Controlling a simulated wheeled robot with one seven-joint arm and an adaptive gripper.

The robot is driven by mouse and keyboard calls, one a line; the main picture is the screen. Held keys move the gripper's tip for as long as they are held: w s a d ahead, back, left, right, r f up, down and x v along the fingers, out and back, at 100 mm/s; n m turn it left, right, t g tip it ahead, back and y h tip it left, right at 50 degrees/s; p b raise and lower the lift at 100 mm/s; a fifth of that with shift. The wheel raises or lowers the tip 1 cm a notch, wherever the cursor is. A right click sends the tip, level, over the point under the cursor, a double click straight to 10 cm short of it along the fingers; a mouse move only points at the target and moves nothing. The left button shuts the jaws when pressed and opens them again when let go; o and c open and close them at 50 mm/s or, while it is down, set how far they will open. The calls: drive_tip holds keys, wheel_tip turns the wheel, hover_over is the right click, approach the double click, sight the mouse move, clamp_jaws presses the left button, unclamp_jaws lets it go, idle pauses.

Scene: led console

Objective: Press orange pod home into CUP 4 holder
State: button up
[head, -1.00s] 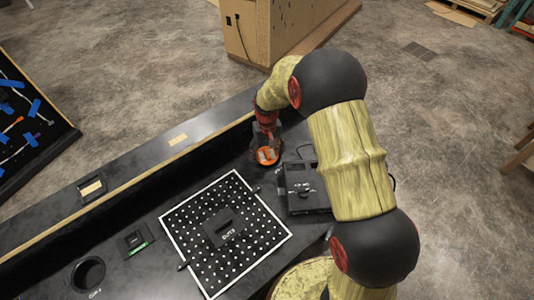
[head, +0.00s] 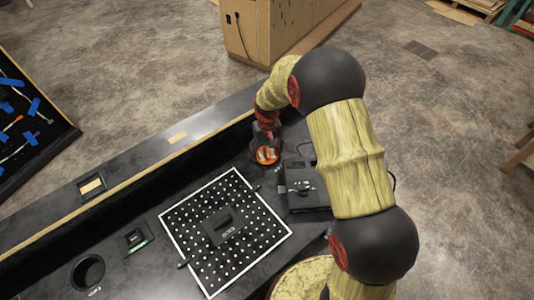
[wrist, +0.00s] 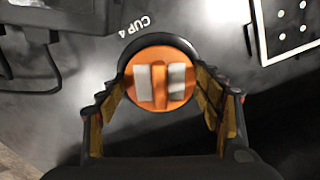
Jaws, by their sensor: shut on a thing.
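The orange pod (wrist: 160,56) is round with a raised orange rib across its top. It sits within the dark round rim of the CUP 4 holder (wrist: 123,66), beside the white "CUP 4" label (wrist: 137,27) in the wrist view. My gripper (wrist: 161,84) is shut on the rib, with a pale grey fingertip on each side. In the head view the pod (head: 267,162) shows under my gripper at the far end of the console. How deep the pod sits is hard to tell, and the holder's inside is hidden.
A black box with a handle (head: 305,187) stands close to the right of the pod. A white-bordered dotted panel (head: 183,222) bearing a dark block (head: 223,228) lies nearer. An empty round hole (head: 88,272) is at the near left. A raised ledge (head: 130,178) runs along the left side.

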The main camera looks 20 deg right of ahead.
drive_tip(key=o, duration=1.2)
drive_tip(key=shift+f, duration=0.1)
drive_tip(key=shift+c, duration=0.2)
wheel_tip(320, 180, up, 12)
drive_tip(key=s+r+t, duration=0.2)
drive_tip(key=s+r, duration=0.8)
drive_tip(key=s, duration=0.5)
drive_tip(key=s+r+t, duration=0.3)
drive_tip(key=s+r, duration=0.7)
drive_tip(key=s, duration=0.5)
drive_tip(key=shift+s+r+t, duration=0.25)
drive_tip(key=shift+r+t, duration=0.05)
